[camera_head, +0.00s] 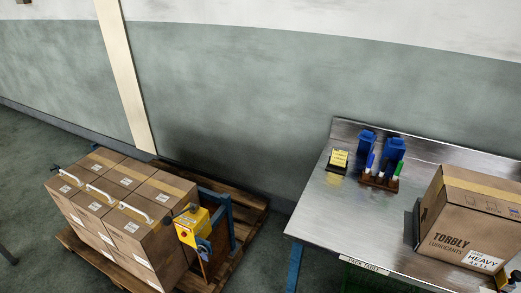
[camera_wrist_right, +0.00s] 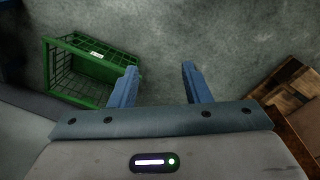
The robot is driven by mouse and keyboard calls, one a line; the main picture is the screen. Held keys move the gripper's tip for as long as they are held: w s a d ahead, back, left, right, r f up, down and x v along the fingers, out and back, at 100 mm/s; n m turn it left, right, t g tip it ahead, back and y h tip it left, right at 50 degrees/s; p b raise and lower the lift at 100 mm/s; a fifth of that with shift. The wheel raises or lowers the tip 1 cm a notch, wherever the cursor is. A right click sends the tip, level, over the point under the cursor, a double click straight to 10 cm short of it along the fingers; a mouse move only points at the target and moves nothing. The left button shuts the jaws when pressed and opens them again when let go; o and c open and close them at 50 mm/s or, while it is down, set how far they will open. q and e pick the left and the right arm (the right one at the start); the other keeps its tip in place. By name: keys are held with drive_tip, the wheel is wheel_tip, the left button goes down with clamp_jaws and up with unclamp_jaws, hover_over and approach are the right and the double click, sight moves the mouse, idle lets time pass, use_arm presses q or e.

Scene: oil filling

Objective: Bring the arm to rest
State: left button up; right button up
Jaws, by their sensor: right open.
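My right gripper (camera_wrist_right: 158,68) shows in the right wrist view. Its two blue fingers are apart with nothing between them, and grey floor shows beyond. I cannot make it out in the head view. My left gripper is in neither view.
A green crate (camera_wrist_right: 53,75) stands on the floor beyond the fingers, to the left. A metal workbench (camera_head: 319,217) holds a large cardboard box (camera_head: 445,225), blue containers (camera_head: 393,150) and markers. Several boxes (camera_head: 125,210) with white handles stand on a wooden pallet (camera_head: 255,197). Floor between pallet and bench is clear.

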drive_tip(key=s+f+b, duration=0.2)
drive_tip(key=s+f, duration=0.5)
drive_tip(key=s, duration=0.4)
drive_tip(key=s+f+b, duration=0.1)
drive_tip(key=s+f, duration=0.6)
drive_tip(key=s, duration=0.5)
drive_tip(key=s+f+m+b, duration=0.1)
drive_tip(key=s+f+b, duration=0.1)
drive_tip(key=s+f, duration=0.5)
drive_tip(key=s, duration=0.4)
drive_tip(key=shift+s+f+t+b, duration=0.25)
drive_tip(key=shift+f+t+b, duration=0.05)
drive_tip(key=shift+d, duration=0.1)
